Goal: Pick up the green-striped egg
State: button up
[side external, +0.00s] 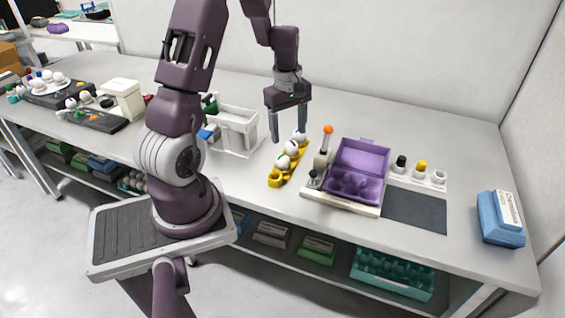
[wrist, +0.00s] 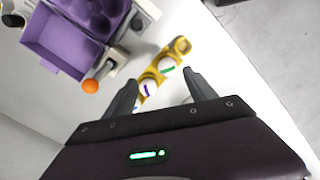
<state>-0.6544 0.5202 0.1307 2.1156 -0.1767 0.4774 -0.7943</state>
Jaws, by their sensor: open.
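The green-striped egg (wrist: 168,65) sits in a yellow tray (wrist: 183,45), beside the tray's empty end cup. In the side view the same egg (side external: 283,162) is the front one of the row in the yellow tray (side external: 275,181). A purple-striped egg (wrist: 146,88) sits behind it, and a third egg (side external: 300,136) is at the far end, mostly hidden in the wrist view. My gripper (side external: 288,137) is open and empty, pointing down above the tray's far part. In the wrist view the green-striped egg shows between the fingertips, nearer the right one.
A purple open carton (side external: 362,158) on a pale stand is right of the yellow tray, with an orange-topped post (side external: 327,131) between them. A white rack (side external: 235,130) stands to the left. The bench in front of the yellow tray is clear.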

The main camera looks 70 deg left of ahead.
aim_at(283, 155)
jog(key=shift+n, duration=0.8)
jog(key=a+f, duration=0.1)
jog(key=f, duration=0.1)
jog(key=s+a+f, duration=0.1)
jog(key=shift+s+a+f, duration=0.1)
jog(key=shift+f, duration=0.25)
jog(key=f, duration=0.6)
jog(key=shift+d+f, duration=0.35)
jog(key=shift+c, duration=0.5)
jog(key=c, duration=0.8)
